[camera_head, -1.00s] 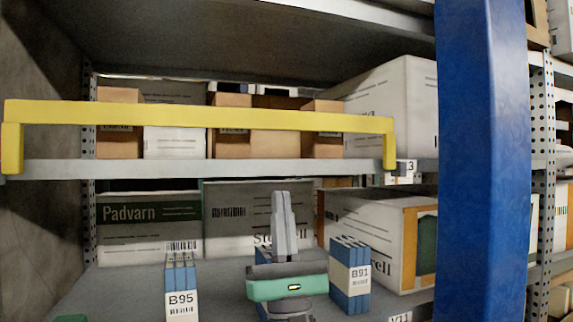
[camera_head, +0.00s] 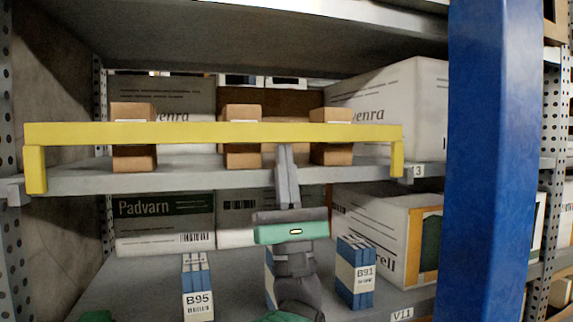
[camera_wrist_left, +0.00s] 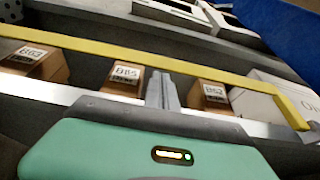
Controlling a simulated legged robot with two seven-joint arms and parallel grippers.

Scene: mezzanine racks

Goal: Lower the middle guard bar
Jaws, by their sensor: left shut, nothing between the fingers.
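The yellow guard bar (camera_head: 215,133) runs across the front of the middle shelf (camera_head: 200,180), with a short bent end piece at each side. It also crosses the left wrist view (camera_wrist_left: 150,63). My left gripper (camera_head: 285,150) is shut and empty, pointing up in the head view. Its fingertips are just below the bar, right of its middle; I cannot tell whether they touch it. In the left wrist view the shut fingers (camera_wrist_left: 161,88) point at the bar. My right gripper is not in view.
Small brown boxes (camera_head: 134,112) and large white cartons (camera_head: 405,95) stand behind the bar. On the lower shelf are binders B95 (camera_head: 198,290) and B91 (camera_head: 355,275) and a Padvarn carton (camera_head: 165,225). A blue post (camera_head: 490,160) rises at the right.

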